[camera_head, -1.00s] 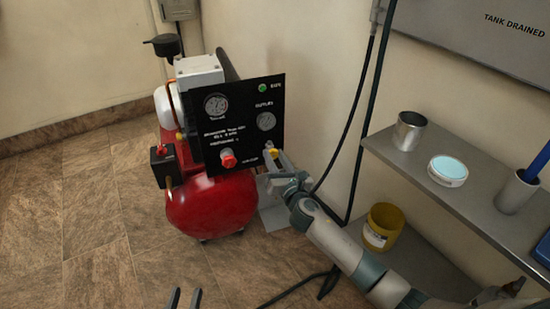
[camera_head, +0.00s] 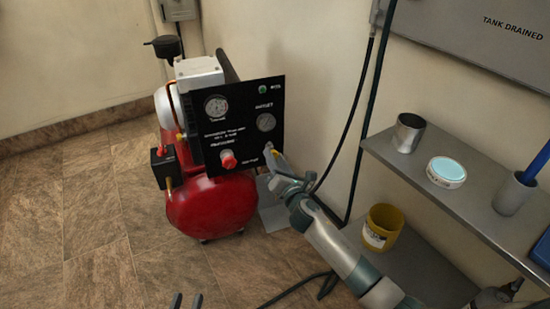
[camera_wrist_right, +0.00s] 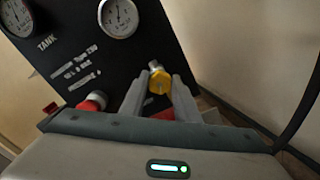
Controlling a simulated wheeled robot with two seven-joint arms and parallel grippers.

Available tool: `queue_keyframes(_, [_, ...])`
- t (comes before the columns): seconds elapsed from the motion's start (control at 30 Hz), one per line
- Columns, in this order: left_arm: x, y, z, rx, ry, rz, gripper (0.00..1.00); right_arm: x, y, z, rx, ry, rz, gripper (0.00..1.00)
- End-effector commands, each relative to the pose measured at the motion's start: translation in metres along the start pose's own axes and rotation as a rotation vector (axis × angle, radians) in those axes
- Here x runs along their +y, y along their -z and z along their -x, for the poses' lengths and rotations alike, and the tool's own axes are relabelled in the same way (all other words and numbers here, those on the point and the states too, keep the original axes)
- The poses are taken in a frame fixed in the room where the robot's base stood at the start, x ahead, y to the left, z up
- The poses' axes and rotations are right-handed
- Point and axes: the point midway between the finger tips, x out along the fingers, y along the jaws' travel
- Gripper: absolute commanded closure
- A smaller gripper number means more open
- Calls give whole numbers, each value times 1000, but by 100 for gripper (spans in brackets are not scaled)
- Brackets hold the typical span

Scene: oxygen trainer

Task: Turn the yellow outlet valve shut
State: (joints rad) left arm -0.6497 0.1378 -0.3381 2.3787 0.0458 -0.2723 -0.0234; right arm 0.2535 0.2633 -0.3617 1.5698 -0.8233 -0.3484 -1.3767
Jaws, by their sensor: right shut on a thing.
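The yellow outlet valve (camera_wrist_right: 158,82) is on the lower right of the black panel (camera_head: 240,128). In the right wrist view it sits between the two grey fingers of my right gripper (camera_wrist_right: 161,80), which is shut on it. In the head view my right gripper (camera_head: 274,157) covers most of the valve.
A red knob (camera_head: 228,160) sits on the panel left of the valve, above the red tank (camera_head: 212,207). A grey shelf (camera_head: 450,196) holds a metal cup (camera_head: 408,133) and a round tin (camera_head: 446,172). A yellow tub (camera_head: 382,227) stands below. Dark hoses hang along the wall.

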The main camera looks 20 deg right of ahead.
Motion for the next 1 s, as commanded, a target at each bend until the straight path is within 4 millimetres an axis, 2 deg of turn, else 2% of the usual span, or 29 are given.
queue_keyframes(0.57, [-11,-35,6,-201,23,16,73,-1,1,0,1,2,-551,94])
queue_keyframes(1.0, [-22,-72,25,-431,44,43,73,-2,1,1,0,3,-970,94])
